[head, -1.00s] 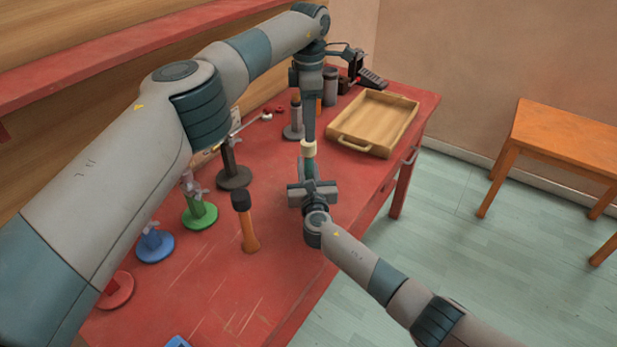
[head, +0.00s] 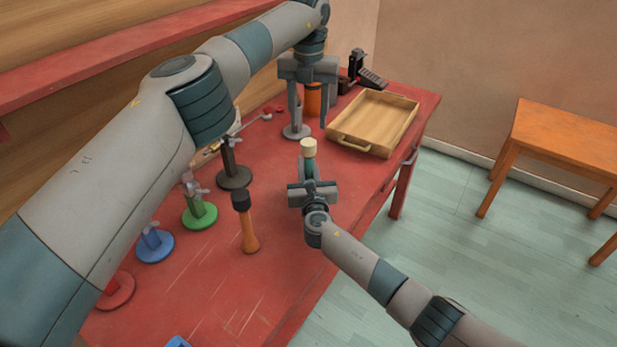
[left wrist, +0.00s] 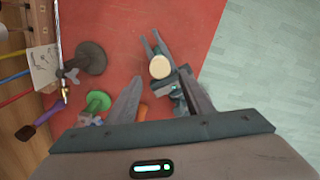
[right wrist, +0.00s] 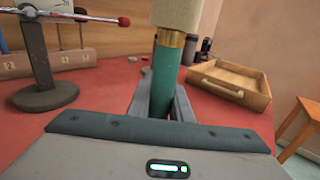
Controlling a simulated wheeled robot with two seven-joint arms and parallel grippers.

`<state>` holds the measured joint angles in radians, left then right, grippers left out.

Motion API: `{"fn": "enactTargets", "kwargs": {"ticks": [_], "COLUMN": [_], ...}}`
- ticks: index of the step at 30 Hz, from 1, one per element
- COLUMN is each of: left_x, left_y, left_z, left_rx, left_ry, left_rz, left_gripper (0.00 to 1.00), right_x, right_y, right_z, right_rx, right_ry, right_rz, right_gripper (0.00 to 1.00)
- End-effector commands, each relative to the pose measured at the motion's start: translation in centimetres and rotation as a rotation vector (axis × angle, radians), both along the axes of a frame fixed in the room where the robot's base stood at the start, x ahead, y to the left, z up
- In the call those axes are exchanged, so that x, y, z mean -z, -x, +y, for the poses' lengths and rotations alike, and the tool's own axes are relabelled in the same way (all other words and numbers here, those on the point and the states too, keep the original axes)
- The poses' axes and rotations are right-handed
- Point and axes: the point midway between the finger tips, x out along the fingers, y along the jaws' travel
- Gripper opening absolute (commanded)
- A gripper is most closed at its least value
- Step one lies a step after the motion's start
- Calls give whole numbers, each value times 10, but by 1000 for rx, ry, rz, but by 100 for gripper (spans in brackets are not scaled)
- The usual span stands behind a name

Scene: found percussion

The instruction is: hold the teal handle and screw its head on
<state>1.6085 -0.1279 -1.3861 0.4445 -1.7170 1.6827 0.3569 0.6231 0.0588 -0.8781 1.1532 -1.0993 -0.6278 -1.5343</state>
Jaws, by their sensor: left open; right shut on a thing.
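The teal handle (right wrist: 165,78) stands roughly upright in my right gripper (right wrist: 163,104), whose fingers are shut on it. A cream head (head: 308,146) sits on top of the handle, directly above its brass collar (right wrist: 170,38). How tightly the head is screwed cannot be seen. The head also shows in the left wrist view (left wrist: 160,67). My left gripper (head: 308,126) is open and empty, fingers pointing down, just above and behind the head in the head view. The handle's lower part is hidden by my right gripper.
A wooden tray (head: 345,130) lies at the far right of the red table (head: 200,290). A black-headed orange mallet (head: 247,227) stands left of my right gripper. Green (head: 200,217), blue (head: 156,247) and dark (head: 234,178) stands line the left side. An orange stool (head: 560,140) stands beyond the table.

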Motion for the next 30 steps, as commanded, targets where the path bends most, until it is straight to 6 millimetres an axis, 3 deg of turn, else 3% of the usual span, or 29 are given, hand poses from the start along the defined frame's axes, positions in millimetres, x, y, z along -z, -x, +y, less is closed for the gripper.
{"fn": "enactTargets", "kwargs": {"ticks": [17,30], "left_x": [6,55], "left_y": [0,1], "left_z": [0,0], "left_rx": [-15,-15], "left_ry": [0,0], "left_rz": [1,2], "left_gripper": [47,47], "right_x": [0,0], "right_y": [0,0], "right_z": [0,0], "right_rx": [0,0], "right_ry": [0,0], "right_rz": [0,0], "right_gripper": [0,0]}}
